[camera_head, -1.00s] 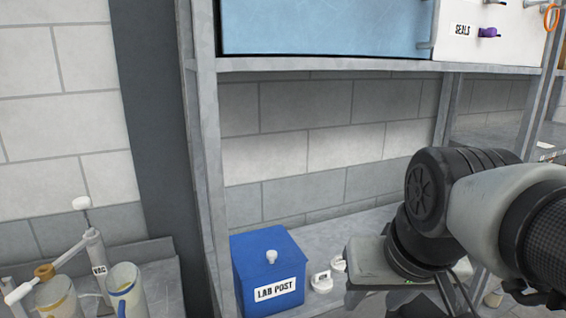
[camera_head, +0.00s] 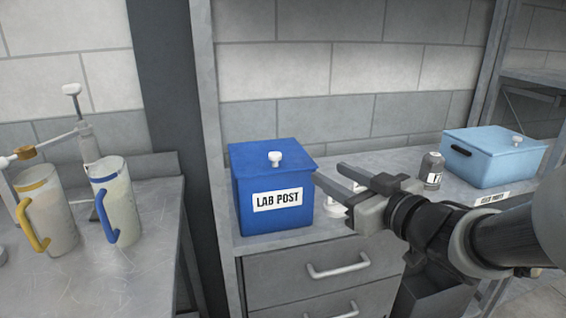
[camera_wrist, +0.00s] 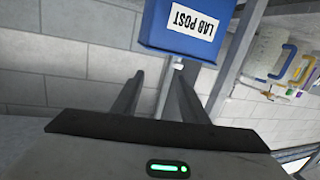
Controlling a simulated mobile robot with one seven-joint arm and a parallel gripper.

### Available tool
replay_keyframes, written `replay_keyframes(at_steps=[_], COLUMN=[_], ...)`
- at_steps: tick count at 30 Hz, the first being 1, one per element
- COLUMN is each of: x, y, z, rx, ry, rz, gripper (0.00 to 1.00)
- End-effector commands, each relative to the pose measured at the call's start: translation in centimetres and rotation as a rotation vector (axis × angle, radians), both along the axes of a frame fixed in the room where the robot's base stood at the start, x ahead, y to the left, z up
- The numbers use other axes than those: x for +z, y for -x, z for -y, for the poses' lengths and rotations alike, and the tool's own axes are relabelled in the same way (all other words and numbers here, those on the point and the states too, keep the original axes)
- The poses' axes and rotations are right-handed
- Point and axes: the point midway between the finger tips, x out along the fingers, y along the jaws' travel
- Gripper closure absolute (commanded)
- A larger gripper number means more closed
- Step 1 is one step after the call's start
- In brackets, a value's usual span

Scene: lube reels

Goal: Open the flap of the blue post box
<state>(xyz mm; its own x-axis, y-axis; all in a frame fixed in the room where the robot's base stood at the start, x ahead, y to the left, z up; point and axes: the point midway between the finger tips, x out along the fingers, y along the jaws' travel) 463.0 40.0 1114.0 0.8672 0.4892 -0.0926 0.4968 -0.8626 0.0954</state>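The blue post box (camera_head: 262,181) stands on the grey counter, with a white "LAB POST" label (camera_head: 278,199) on its front. Its sloped top flap (camera_head: 252,154) looks shut and carries a white knob (camera_head: 275,158).
White handled items (camera_head: 334,207) sit right of the box, partly behind my gripper. A grey bottle (camera_head: 431,171) and a light blue lidded bin (camera_head: 497,163) stand further right. A shelf post (camera_head: 207,110) rises left of the box. Jugs (camera_head: 117,207) stand on the left bench.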

Motion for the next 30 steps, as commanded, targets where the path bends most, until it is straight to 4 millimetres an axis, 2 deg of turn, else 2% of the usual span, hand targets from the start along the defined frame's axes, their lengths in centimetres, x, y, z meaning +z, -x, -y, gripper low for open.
replay_keyframes(at_steps=[1,6,11,30], x=[-1.0,-0.9,-0.5,-0.8], y=[0.6,2.1,1.3,-8.9], z=[-0.3,-1.5,-2.4,-10.7], rx=[0.045,0.145,0.160,0.158], ry=[-0.042,-0.124,-0.135,-0.133], rz=[0.006,0.019,0.021,0.023], gripper=[0.60,0.60,0.60,0.60])
